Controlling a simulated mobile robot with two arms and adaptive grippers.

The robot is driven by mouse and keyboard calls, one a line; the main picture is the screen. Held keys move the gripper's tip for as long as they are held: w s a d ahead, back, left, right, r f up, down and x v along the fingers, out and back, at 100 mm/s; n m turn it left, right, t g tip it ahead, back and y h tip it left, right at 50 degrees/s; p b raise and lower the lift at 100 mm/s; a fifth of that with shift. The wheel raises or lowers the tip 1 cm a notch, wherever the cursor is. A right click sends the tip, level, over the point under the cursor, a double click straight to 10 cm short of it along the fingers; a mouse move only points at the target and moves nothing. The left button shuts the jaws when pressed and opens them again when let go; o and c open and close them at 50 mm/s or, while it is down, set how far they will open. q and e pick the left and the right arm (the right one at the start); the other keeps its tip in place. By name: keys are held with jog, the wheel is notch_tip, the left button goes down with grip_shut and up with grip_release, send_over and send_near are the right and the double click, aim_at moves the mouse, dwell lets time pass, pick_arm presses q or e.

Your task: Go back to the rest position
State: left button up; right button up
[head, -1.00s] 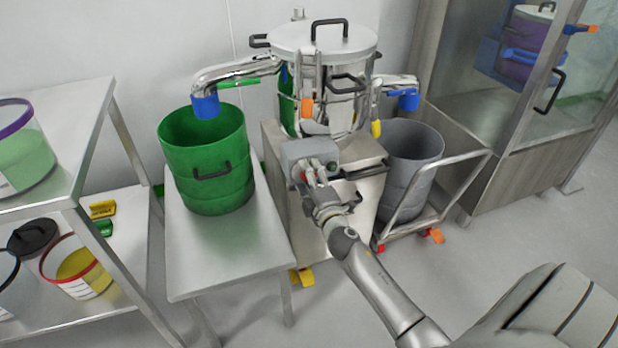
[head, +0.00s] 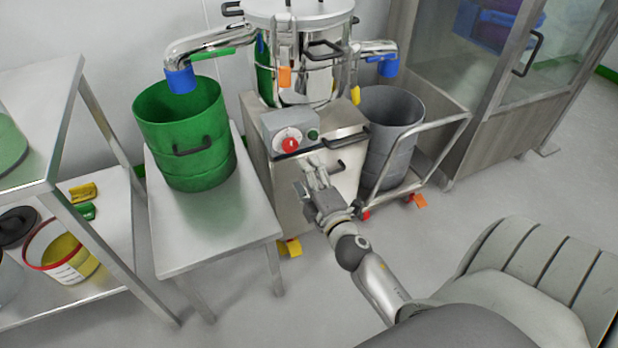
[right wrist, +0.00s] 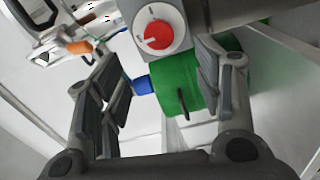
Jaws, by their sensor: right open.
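My right gripper (head: 318,180) is open and empty in front of the steel machine, apart from its control box (head: 290,132) with a red knob (head: 289,145). In the right wrist view my right gripper's fingers (right wrist: 165,90) stand wide apart. The red knob (right wrist: 158,36) on its white dial shows beyond them, with nothing between the fingertips. My left gripper is not in view.
A green drum (head: 185,133) stands on a steel table (head: 215,228) under a blue-ended spout. A grey drum (head: 391,128) stands on a cart right of the machine. A shelf (head: 60,130) is at left, a glass-fronted cabinet (head: 480,85) at right. The floor in front is clear.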

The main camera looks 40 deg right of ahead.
jog(key=shift+s+a, duration=0.1)
jog(key=shift+s, duration=0.35)
